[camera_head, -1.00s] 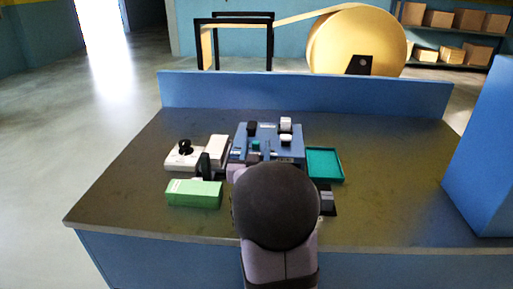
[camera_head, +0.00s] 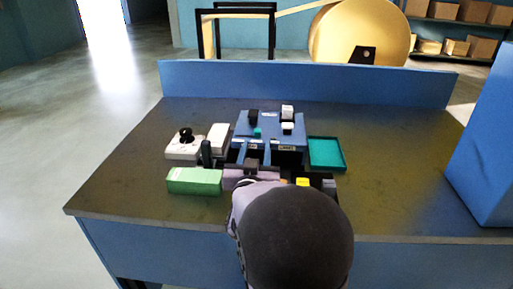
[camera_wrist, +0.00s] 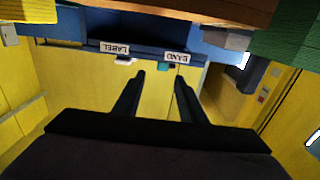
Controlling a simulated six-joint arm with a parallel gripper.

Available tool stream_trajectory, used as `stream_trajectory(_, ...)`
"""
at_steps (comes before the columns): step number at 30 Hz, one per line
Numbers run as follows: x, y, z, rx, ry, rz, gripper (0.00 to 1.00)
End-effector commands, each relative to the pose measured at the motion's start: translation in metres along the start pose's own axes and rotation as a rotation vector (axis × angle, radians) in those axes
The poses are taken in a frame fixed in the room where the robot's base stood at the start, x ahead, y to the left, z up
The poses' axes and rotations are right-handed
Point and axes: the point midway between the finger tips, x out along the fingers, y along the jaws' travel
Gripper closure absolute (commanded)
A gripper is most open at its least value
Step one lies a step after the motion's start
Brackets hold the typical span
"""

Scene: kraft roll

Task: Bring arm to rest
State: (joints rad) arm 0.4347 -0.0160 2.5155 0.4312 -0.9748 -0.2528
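My gripper (camera_wrist: 160,83) shows in the wrist view as two black fingers held apart, with nothing between them. In the head view my arm reaches over the near edge of the table (camera_head: 400,180), and its dark round joint hides part of the front. The fingers are hard to make out there. A blue panel unit (camera_head: 270,133) stands beyond my gripper with black, white and teal pieces on top. In the wrist view, plates reading LABEL (camera_wrist: 115,48) and BAND (camera_wrist: 177,57) appear upside down ahead of the fingers.
A green box (camera_head: 194,181), a white device with a black knob (camera_head: 184,148) and an upright black piece (camera_head: 206,152) stand left of my arm. A teal tray (camera_head: 327,154) lies right of the panel. A large blue block (camera_head: 485,150) stands at far right.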

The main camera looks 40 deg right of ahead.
Motion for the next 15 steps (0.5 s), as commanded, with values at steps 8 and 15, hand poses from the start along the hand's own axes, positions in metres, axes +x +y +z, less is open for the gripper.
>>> stream_trajectory(8,0.0,0.0,0.0,0.0,-0.001,0.0,0.62)
stream_trajectory(15,-0.003,-0.034,-0.018,0.067,-0.025,-0.093,0.62)
